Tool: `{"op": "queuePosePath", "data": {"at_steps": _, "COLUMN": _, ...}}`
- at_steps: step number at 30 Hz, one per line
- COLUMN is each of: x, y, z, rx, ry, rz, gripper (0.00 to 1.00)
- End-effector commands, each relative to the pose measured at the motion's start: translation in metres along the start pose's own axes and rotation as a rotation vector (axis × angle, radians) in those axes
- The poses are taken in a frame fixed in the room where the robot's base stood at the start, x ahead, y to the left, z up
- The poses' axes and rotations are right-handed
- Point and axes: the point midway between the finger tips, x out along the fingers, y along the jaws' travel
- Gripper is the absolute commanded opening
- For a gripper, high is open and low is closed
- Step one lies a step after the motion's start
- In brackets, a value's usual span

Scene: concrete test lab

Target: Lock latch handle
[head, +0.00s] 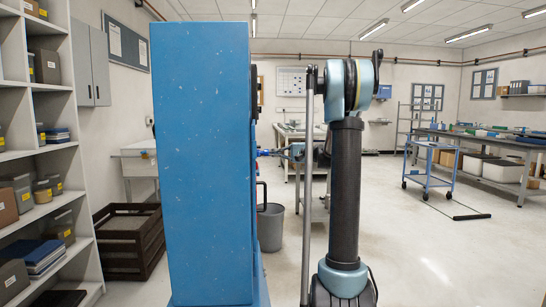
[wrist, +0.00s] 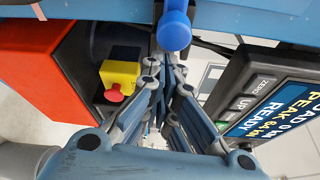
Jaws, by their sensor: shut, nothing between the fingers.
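A blue knob-ended handle (wrist: 174,30), which looks like the latch handle, sticks out at the top centre of the wrist view, just beyond my fingertips. I cannot tell whether it touches them. In the head view a small blue part (head: 266,152) shows beside the tall blue cabinet (head: 202,160); it may be the same handle. My gripper (wrist: 165,82) is shut and empty, pointing at the handle area. In the head view my gripper (head: 297,151) is small and partly hidden by my arm. The latch's catch is not clearly visible.
In the wrist view a yellow box with a red button (wrist: 118,82) and a red box (wrist: 45,70) are at the left. A display unit (wrist: 262,100) is close at the right. A grey bin (head: 271,227) stands behind the cabinet. Open floor lies to the right.

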Motion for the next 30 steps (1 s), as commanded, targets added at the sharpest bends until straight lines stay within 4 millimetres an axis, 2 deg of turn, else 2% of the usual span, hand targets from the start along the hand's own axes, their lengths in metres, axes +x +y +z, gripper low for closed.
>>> {"op": "queuePosePath", "data": {"at_steps": 6, "x": 0.013, "y": 0.003, "z": -0.024, "rx": 0.001, "ry": -0.004, "rz": 0.001, "gripper": 0.0}}
{"op": "queuePosePath", "data": {"at_steps": 12, "x": -0.033, "y": 0.003, "z": -0.022, "rx": 0.001, "ry": 0.001, "rz": 0.0, "gripper": 0.0}}
{"op": "queuePosePath", "data": {"at_steps": 18, "x": -0.069, "y": 0.003, "z": -0.023, "rx": 0.001, "ry": 0.003, "rz": 0.0, "gripper": 0.0}}
{"op": "queuePosePath", "data": {"at_steps": 24, "x": -0.088, "y": 0.003, "z": -0.023, "rx": 0.001, "ry": 0.003, "rz": 0.0, "gripper": 0.0}}
{"op": "queuePosePath", "data": {"at_steps": 30, "x": -0.092, "y": 0.003, "z": -0.023, "rx": 0.001, "ry": 0.001, "rz": 0.0, "gripper": 0.0}}
